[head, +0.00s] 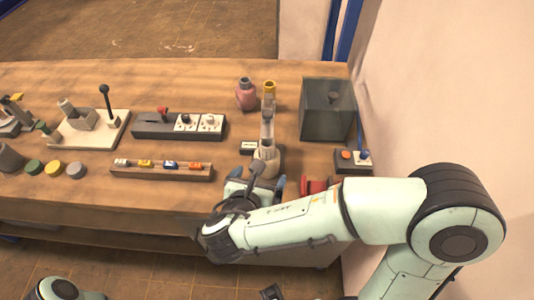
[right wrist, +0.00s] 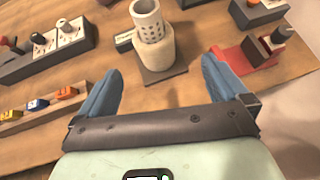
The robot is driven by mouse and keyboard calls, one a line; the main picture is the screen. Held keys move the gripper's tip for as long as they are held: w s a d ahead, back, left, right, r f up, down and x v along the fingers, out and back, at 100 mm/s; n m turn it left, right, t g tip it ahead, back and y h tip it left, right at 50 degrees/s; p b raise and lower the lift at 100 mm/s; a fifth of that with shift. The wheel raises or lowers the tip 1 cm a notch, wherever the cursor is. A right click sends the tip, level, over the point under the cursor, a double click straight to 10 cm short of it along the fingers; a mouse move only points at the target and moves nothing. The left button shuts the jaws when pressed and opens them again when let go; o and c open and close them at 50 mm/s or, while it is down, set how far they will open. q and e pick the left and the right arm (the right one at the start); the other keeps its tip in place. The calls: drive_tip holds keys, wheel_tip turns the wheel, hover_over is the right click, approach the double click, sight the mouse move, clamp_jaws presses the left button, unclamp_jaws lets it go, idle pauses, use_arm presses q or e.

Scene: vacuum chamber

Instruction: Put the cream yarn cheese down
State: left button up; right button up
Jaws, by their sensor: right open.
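The cream yarn cheese (right wrist: 154,60) stands upright on a dark square base plate (right wrist: 164,75), with a pale perforated tube (right wrist: 147,20) rising from its top. In the head view the cheese (head: 266,156) is partly hidden behind my right gripper. My right gripper (head: 258,181) is open, with its blue fingers spread. In the right wrist view its fingertips (right wrist: 161,66) lie to the left and right of the cheese, with a visible gap on each side and nothing held.
A red stand (right wrist: 245,62) is close to the right finger. A glass box (head: 327,110) and a switch box (head: 354,161) stand at the right, near the wall. A pink bottle (head: 246,95) is behind. A wooden rack (head: 162,172) and socket strip (head: 178,126) lie left.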

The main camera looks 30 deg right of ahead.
sight(265, 161)
drive_tip(key=x, duration=0.7)
drive_tip(key=shift+w+a+r+b, duration=0.1)
drive_tip(key=shift+w+b, duration=0.05)
drive_tip(key=shift+b, duration=0.25)
drive_tip(key=shift+w+a+x, duration=0.15)
drive_tip(key=shift+x, duration=1.35)
drive_tip(key=shift+w+a+x, duration=0.1)
drive_tip(key=shift+a+x, duration=0.05)
drive_tip(key=shift+x, duration=1.3)
drive_tip(key=c, duration=1.1)
drive_tip(key=shift+c, duration=0.3)
drive_tip(key=shift+r, duration=0.1)
